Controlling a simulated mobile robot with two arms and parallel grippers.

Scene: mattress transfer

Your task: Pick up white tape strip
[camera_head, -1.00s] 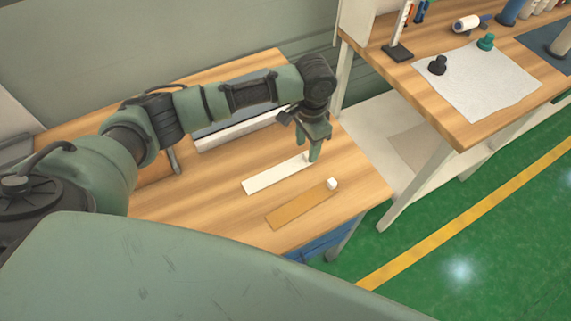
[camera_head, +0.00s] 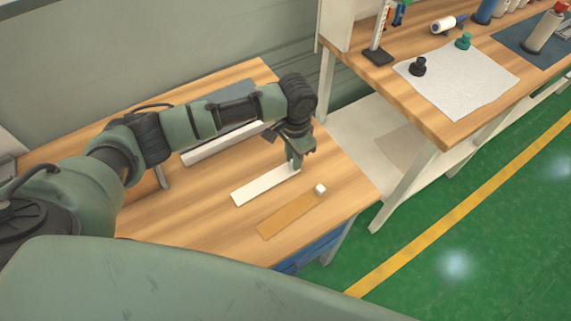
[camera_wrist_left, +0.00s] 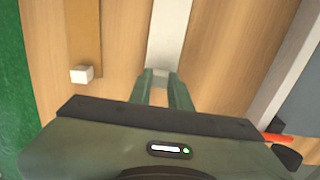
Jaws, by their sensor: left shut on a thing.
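The white tape strip (camera_head: 260,187) lies on the wooden table (camera_head: 200,235), beside a tan strip (camera_head: 287,215) with a small white block (camera_head: 320,190) at its far end. My left gripper (camera_head: 294,165) points down at the far right end of the white strip and is shut on that end. In the left wrist view the white strip (camera_wrist_left: 169,35) runs up from between the fingertips (camera_wrist_left: 161,78), with a pale end piece between them. The strip looks flat on the table. My right gripper is not in view.
A long white bar (camera_head: 225,143) and a grey panel (camera_head: 235,92) lie behind the strips. A second bench (camera_head: 455,122) at the right holds a white cloth (camera_head: 458,80) with a black and a green knob. Bare table lies in front of the strips.

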